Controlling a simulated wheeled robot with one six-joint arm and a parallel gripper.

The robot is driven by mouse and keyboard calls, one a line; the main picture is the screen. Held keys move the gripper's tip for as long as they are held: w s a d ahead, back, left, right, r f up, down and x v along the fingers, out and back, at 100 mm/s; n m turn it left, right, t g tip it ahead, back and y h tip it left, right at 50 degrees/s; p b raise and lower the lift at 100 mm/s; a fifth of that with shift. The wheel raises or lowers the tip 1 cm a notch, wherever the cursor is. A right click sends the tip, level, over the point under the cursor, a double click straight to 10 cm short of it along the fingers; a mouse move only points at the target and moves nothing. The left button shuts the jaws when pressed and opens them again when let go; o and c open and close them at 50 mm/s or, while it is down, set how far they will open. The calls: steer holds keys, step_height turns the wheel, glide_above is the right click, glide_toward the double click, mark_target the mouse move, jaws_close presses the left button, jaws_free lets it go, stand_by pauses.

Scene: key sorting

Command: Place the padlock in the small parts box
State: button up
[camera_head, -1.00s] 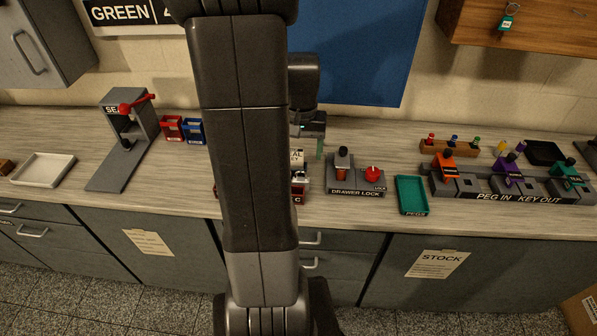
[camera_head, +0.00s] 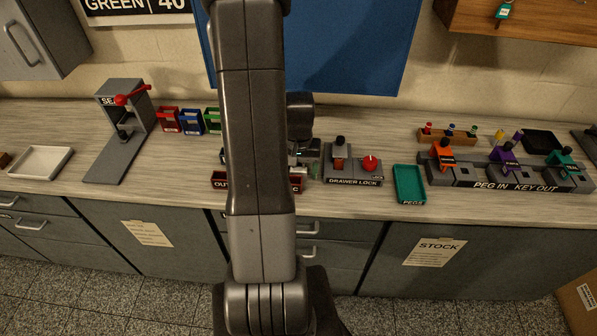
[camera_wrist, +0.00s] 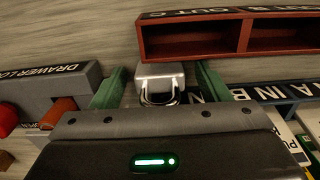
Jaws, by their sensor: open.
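The padlock (camera_wrist: 160,80) is a silver block with a metal shackle, lying on the counter in the wrist view. My gripper (camera_wrist: 160,88) is open, with one green finger on each side of it and small gaps between. The shackle points toward my gripper's palm. In the head view my gripper (camera_head: 313,165) is low at the counter, left of the drawer lock, mostly behind my arm, and I cannot make out the padlock there. No container reads as a small parts box; a plain white tray (camera_head: 42,161) sits at the far left.
A red compartment box (camera_wrist: 190,38) stands just beyond the padlock. A seal press (camera_head: 124,135) stands between the white tray and my arm.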

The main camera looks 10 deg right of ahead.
steer(key=shift+f, duration=0.1)
steer(key=c, duration=1.3)
